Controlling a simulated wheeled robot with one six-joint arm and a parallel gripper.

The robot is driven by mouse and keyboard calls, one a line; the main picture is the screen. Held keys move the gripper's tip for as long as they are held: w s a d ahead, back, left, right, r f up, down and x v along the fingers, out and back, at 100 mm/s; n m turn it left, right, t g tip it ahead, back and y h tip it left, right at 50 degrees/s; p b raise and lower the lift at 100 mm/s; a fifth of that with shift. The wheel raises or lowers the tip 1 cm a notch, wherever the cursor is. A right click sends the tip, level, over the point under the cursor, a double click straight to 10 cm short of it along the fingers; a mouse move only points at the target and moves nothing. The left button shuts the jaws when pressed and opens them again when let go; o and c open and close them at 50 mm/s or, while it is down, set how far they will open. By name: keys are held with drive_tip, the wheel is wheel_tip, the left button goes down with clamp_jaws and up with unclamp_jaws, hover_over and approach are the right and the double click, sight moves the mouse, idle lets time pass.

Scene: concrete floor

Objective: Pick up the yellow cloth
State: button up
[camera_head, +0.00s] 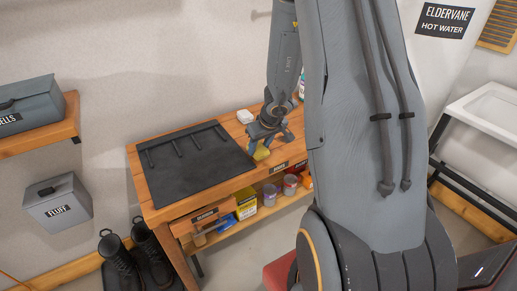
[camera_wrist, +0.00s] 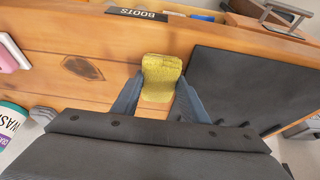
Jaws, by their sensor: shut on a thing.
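The yellow cloth (camera_wrist: 161,75) is a folded, textured pad between the two fingers of my gripper (camera_wrist: 157,90) in the wrist view. The fingers are shut on it, one on each side. In the head view the cloth (camera_head: 261,153) shows as a small yellow patch under my gripper (camera_head: 266,140), close to the front edge of the wooden bench (camera_head: 160,207). I cannot tell whether the cloth touches the bench top or is just above it.
A black mat (camera_head: 200,170) covers the bench's left part. A white object (camera_head: 244,116) and a bottle (camera_head: 301,88) stand behind my gripper. The lower shelf holds several boxes and cans (camera_head: 270,193). Boots (camera_head: 120,262) stand at lower left; a white sink (camera_head: 490,108) is at right.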

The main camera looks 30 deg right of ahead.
sight(259, 148)
drive_tip(key=shift+r, duration=0.1)
wheel_tip(259, 148, up, 10)
drive_tip(key=p, duration=0.6)
